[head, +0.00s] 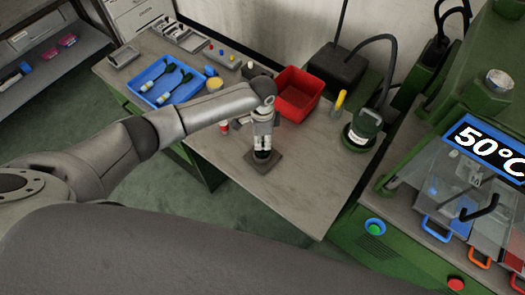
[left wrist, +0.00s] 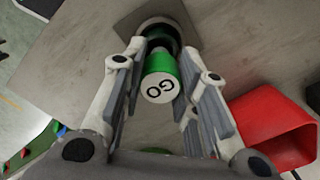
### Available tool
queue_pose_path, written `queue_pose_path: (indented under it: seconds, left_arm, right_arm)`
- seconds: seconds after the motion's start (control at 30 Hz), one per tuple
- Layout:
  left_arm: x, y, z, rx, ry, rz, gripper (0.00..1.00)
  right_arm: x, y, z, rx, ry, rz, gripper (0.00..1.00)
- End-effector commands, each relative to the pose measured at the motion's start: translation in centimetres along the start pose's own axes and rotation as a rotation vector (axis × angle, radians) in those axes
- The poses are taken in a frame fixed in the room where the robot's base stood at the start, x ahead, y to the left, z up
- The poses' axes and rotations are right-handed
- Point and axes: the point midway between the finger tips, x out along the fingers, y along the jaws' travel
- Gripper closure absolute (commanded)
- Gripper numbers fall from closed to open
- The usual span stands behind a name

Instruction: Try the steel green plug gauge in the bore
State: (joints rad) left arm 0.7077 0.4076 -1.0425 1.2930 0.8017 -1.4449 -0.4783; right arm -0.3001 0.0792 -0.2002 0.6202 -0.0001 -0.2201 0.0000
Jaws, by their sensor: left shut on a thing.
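The green plug gauge (left wrist: 160,76), with a white end marked GO, sits between the fingers of my left gripper (left wrist: 168,92) in the left wrist view. The gripper is shut on it. The gauge's far end lines up with a dark, round metal-rimmed part (left wrist: 160,28) on a square plate (left wrist: 190,30). Whether its tip is inside the bore is hidden. In the head view my left gripper (head: 262,145) points down over the dark square plate (head: 277,167) on the bench. My right gripper is not in view.
On the bench (head: 310,195) a red bin (head: 298,92) stands just behind the gripper. A blue tray (head: 150,75) holds dark-handled tools at the left. A green round-based device (head: 360,135) stands right. A green machine with a 50°C display (head: 488,147) is far right. The front bench is clear.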

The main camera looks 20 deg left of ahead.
Motion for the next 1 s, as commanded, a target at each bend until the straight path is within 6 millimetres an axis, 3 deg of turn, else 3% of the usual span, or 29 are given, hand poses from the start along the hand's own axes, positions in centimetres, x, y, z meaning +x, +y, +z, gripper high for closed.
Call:
queue_pose_path:
  seconds: [0.6,1.0]
  left_arm:
    - [-2.8,0.0,0.0,0.0,0.0,0.0,0.99]
    - [-5.0,-0.1,0.0,0.0,0.001,-0.001,0.99]
  right_arm:
    - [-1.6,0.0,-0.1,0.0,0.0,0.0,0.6]
    - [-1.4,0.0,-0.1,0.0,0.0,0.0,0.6]
